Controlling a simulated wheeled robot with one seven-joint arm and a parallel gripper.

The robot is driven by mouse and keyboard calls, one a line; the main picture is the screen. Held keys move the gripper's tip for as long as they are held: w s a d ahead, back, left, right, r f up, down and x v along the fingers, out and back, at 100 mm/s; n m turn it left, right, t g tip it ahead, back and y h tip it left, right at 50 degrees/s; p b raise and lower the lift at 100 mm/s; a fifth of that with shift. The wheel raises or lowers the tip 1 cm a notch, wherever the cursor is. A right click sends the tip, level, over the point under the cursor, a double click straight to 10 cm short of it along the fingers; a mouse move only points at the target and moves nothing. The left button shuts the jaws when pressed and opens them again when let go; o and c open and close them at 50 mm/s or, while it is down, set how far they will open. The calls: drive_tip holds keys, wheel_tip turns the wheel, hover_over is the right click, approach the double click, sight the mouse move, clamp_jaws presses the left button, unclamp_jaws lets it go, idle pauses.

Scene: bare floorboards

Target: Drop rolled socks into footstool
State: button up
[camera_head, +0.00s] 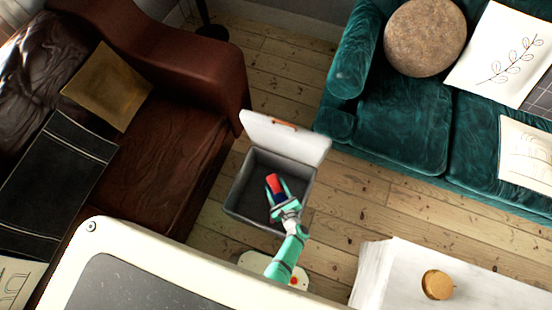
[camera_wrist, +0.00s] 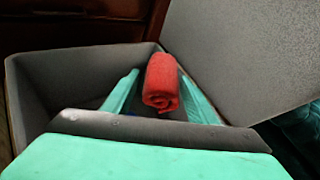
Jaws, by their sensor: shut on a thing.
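The rolled socks (camera_head: 272,181) are a red roll held between the fingers of my gripper (camera_head: 277,187). In the wrist view the red roll (camera_wrist: 161,82) sits between the two green fingers of my gripper (camera_wrist: 160,92). The footstool (camera_head: 235,197) is a grey box with its white lid (camera_head: 287,138) raised at the back. Its dark inside shows, and my gripper with the socks is over the opening. In the wrist view the footstool's wall (camera_wrist: 80,58) lies behind the socks and the raised lid (camera_wrist: 250,50) is at right. How deep the socks are is hard to tell.
A brown leather sofa (camera_head: 150,150) stands close to the footstool's left. A green velvet sofa (camera_head: 400,128) with cushions is at upper right. A white table (camera_head: 395,275) with a round wooden object (camera_head: 437,285) is at lower right. Bare floorboards (camera_head: 350,200) lie between.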

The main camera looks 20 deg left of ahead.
drive_tip(key=shift+f, duration=1.25)
drive_tip(key=o, duration=1.1)
drive_tip(key=shift+w, duration=0.1)
drive_tip(key=shift+s, duration=0.3)
drive_tip(key=v, duration=1)
drive_tip(key=shift+d, duration=0.25)
drive_tip(key=shift+r, duration=0.1)
